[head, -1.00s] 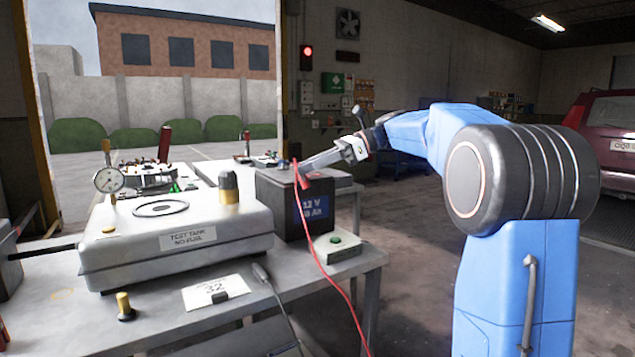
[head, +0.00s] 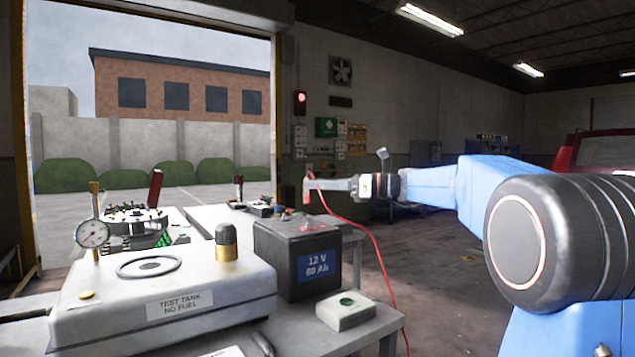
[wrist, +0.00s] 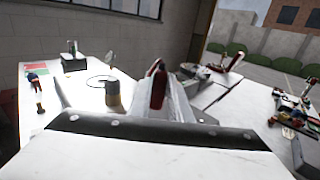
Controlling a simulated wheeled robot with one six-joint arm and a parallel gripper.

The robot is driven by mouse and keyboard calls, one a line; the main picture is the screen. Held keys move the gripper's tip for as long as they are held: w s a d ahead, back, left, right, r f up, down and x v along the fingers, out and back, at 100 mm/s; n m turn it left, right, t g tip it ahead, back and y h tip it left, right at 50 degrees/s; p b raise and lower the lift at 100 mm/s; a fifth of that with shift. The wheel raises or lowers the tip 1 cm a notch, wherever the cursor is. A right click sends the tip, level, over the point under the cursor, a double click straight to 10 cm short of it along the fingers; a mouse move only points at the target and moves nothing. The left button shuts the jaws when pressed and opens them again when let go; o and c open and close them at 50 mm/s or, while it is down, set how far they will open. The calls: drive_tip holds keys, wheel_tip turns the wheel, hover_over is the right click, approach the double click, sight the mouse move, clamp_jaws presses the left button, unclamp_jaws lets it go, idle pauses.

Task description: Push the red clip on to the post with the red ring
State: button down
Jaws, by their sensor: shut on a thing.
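My gripper (head: 309,187) is shut on the red clip (head: 306,196), with the red cable trailing from it. It holds the clip in the air above the black battery (head: 268,250), apart from its top. In the wrist view, a red upright piece (wrist: 157,90) shows at the end of my gripper and looks like the clip. On the battery's top, a reddish spot (head: 306,227) looks like the post with the red ring, below the clip; it is too small to be sure. A blue-topped post (head: 279,211) stands to its left.
A white test tank (head: 230,285) with a dial gauge (head: 92,234) stands left of the battery. The red cable (head: 378,255) hangs down to the right of the bench.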

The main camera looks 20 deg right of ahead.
drive_tip(key=shift+f, duration=2.3)
drive_tip(key=shift+f, duration=0.9)
idle(0.8)
drive_tip(key=c, duration=1.5)
unclamp_jaws()
drive_tip(key=shift+c, duration=0.2)
drive_tip(key=shift+s+d, duration=0.1)
